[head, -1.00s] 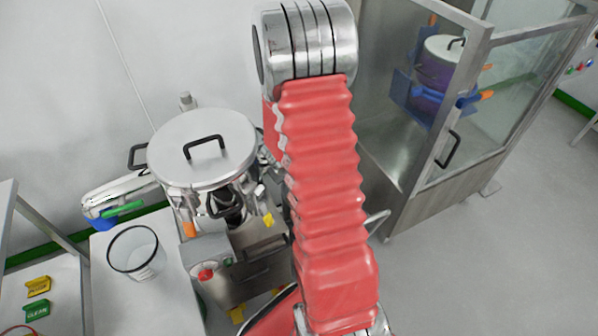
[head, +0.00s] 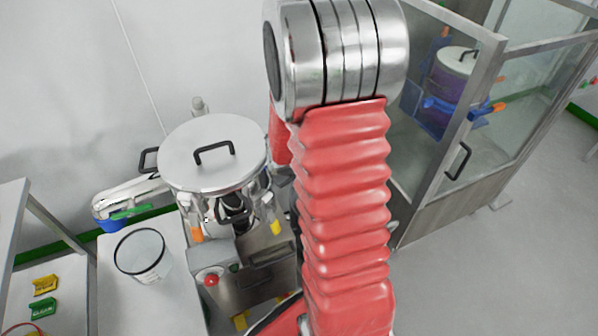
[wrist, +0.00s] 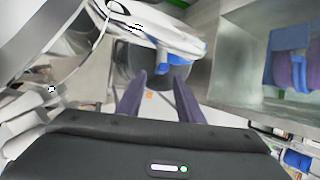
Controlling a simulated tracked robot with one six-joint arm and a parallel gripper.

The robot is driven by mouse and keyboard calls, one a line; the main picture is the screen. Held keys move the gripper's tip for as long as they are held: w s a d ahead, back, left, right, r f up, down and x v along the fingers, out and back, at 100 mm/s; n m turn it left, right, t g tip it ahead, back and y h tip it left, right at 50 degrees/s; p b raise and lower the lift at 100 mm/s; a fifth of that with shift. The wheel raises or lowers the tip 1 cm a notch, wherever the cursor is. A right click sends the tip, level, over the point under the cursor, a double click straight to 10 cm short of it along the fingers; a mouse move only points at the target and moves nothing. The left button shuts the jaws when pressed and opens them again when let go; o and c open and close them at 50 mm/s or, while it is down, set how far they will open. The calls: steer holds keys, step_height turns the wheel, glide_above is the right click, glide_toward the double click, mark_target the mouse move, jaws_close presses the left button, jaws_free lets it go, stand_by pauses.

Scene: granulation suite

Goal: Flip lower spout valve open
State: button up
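A steel vessel with a round lid (head: 212,152) stands left of my arm in the head view. I cannot tell for sure which part is the lower spout valve. My gripper (wrist: 158,98) is hidden behind my arm in the head view. In the wrist view its two dark fingers stand apart with nothing held between them.
A clear container with a dark rim (head: 142,255) stands on the bench (head: 165,308). A control box with a red button (head: 211,281) is below the vessel. A glazed steel cabinet (head: 440,195) holding a purple vessel (head: 450,80) stands right. Open floor lies at the lower right.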

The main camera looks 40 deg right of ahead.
steer(key=v, duration=0.6)
steer(key=shift+a+r, duration=0.1)
steer(key=shift+c, duration=0.3)
